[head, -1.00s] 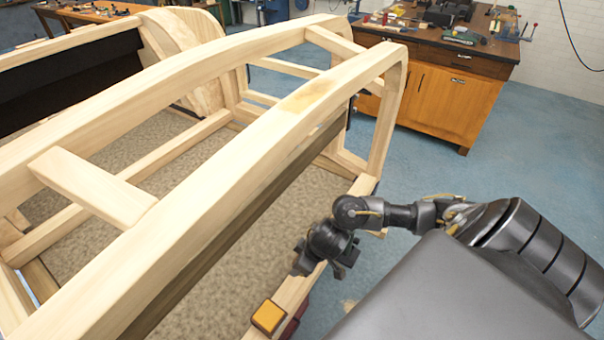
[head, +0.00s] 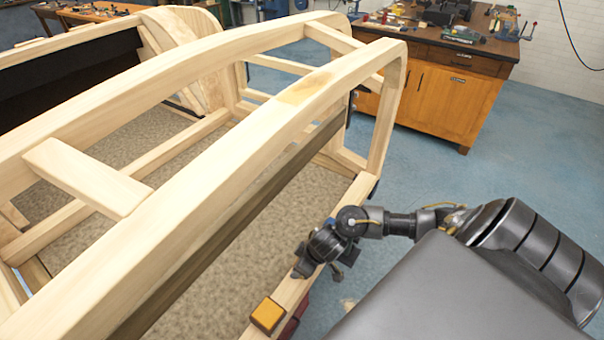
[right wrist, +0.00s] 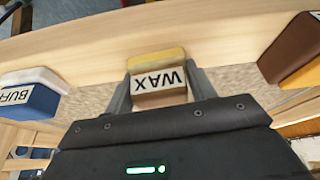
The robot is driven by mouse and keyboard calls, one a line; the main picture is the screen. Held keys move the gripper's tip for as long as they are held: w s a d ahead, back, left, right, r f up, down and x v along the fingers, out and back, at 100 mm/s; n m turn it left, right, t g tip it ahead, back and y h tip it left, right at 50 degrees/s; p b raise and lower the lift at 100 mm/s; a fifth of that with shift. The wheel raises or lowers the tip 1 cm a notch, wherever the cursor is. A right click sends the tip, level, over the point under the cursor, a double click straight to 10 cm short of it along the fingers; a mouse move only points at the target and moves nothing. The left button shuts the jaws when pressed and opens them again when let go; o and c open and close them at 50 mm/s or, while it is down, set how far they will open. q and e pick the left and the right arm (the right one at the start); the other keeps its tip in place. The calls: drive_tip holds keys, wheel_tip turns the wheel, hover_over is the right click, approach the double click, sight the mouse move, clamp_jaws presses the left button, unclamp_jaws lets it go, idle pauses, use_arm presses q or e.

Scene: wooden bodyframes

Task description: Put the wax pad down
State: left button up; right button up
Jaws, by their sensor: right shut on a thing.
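The wax pad (right wrist: 158,84) is a block with a yellow pad face and a white label reading WAX, upside down in the right wrist view. My right gripper (right wrist: 160,92) is shut on it, one finger on each side. The yellow face is turned toward the pale wooden rail (right wrist: 220,38); I cannot tell whether it touches. In the head view my right gripper (head: 303,268) is low over the lower side rail (head: 292,292), and the pad is hidden there. My left gripper is out of view.
In the right wrist view a blue BUFF pad (right wrist: 30,100) lies to the left and a brown pad with an orange face (right wrist: 300,65) to the right. An orange-topped block (head: 268,314) sits on the rail in the head view. Upper frame beams (head: 215,170) rise beside my arm.

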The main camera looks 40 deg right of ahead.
drive_tip(key=o, duration=0.9)
drive_tip(key=shift+s+f, duration=0.15)
drive_tip(key=shift+f, duration=0.1)
drive_tip(key=shift+c, duration=0.2)
drive_tip(key=o, duration=0.4)
drive_tip(key=shift+s+f, duration=0.1)
drive_tip(key=shift+f, duration=0.05)
drive_tip(key=shift+a, duration=0.1)
drive_tip(key=shift+s+a, duration=0.1)
drive_tip(key=shift+s, duration=0.05)
drive_tip(key=shift+b, duration=0.45)
drive_tip(key=p+v, duration=0.1)
drive_tip(key=v, duration=0.3)
drive_tip(key=p+v, duration=0.2)
drive_tip(key=v, duration=0.1)
drive_tip(key=w+p+v, duration=0.1)
drive_tip(key=p+v, duration=0.1)
drive_tip(key=v, duration=0.2)
drive_tip(key=shift+s+a+r, duration=0.1)
drive_tip(key=shift+a+r, duration=0.15)
drive_tip(key=shift+r, duration=0.25)
